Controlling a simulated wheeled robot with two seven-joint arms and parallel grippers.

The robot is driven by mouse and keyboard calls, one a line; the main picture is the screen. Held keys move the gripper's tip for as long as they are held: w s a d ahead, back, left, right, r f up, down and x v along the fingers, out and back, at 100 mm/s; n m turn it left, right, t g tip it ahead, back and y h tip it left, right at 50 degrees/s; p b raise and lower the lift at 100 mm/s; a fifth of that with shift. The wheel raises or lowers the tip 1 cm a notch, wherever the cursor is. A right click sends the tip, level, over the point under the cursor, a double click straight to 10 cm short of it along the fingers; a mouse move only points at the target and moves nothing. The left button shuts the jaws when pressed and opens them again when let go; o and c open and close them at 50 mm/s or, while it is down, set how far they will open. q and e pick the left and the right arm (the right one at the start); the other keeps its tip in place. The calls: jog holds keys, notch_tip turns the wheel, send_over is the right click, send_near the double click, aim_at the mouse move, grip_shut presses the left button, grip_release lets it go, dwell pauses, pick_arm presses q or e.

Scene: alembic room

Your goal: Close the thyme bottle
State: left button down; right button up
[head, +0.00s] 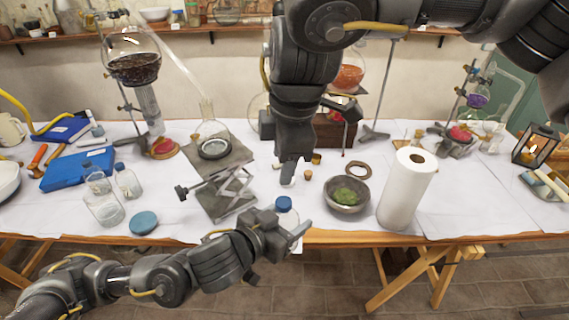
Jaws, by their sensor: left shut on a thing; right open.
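My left gripper (288,222) reaches in low from the left and is shut around a small bottle near the table's front edge. A round blue cap (284,203) shows at the top of this bottle; most of its body is hidden by the gripper. I cannot read a label or tell whether the cap is tight. My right gripper (290,176) comes down from above and is open, pointing at the table behind the blue cap, apart from it. Its fingers are seen nearly edge-on, and I see nothing held in them.
To the right are a bowl of green matter (346,194), a paper roll (405,195) and a small cork (308,175).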

aim_at(284, 201)
jog(key=n, duration=1.1)
jog(key=n+g+h, duration=0.1)
jog(key=n, duration=2)
jog(key=shift+w+d+f+n+h, duration=0.2)
jog(key=shift+d+f+n+h, duration=0.1)
jog(key=shift+n, duration=0.1)
jog(key=n, duration=0.4)
jog(key=shift+s+a+n+g, duration=0.25)
jog(key=shift+n+g, duration=0.05)
jog(key=shift+g, duration=0.1)
jog(key=n, duration=0.5)
jog(key=shift+s+a, duration=0.1)
jog(key=shift+s, duration=0.2)
jog(key=shift+f, duration=4)
